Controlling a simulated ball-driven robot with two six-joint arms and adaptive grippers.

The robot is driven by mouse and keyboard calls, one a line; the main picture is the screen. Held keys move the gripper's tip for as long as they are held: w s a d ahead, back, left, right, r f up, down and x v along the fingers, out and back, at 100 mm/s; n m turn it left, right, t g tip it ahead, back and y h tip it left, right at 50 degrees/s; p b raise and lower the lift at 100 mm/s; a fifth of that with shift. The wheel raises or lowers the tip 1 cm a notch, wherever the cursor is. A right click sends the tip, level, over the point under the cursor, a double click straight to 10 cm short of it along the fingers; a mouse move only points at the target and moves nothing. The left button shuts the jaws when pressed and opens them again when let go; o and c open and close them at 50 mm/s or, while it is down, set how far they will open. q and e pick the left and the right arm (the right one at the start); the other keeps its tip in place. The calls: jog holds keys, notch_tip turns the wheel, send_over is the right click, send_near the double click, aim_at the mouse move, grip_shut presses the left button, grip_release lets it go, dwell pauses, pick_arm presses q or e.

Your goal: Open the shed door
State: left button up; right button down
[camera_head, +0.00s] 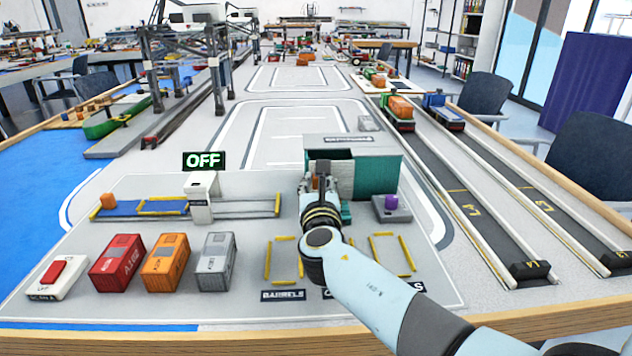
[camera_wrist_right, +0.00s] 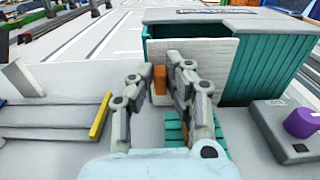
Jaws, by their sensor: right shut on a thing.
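The teal shed (camera_head: 375,174) stands at the middle of the table with a grey top; it also shows in the wrist view (camera_wrist_right: 272,68). Its pale door panel (camera_wrist_right: 215,62) covers the lower front left, with a dark gap above it. An orange handle (camera_wrist_right: 159,78) is at the panel's left part. My right gripper (camera_wrist_right: 162,74) has its fingers on both sides of the handle and is shut on it. In the head view the right gripper (camera_head: 322,170) reaches the shed front and hides part of it. My left gripper is not in view.
A grey box with a purple knob (camera_head: 391,202) stands right of the shed. Red, orange and grey containers (camera_head: 167,262) and a red switch (camera_head: 55,271) stand in front.

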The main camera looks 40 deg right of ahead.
jog(key=s+d, duration=0.1)
jog(key=d, duration=0.1)
jog(key=s+d, duration=0.2)
jog(key=d, duration=0.1)
jog(key=s+d+p, duration=0.1)
jog(key=d, duration=0.1)
jog(key=shift+s+d, duration=0.35)
jog(key=shift+s, duration=0.05)
jog(key=c, duration=1.3)
grip_release()
jog(key=v, duration=1.2)
jog(key=shift+f, duration=0.1)
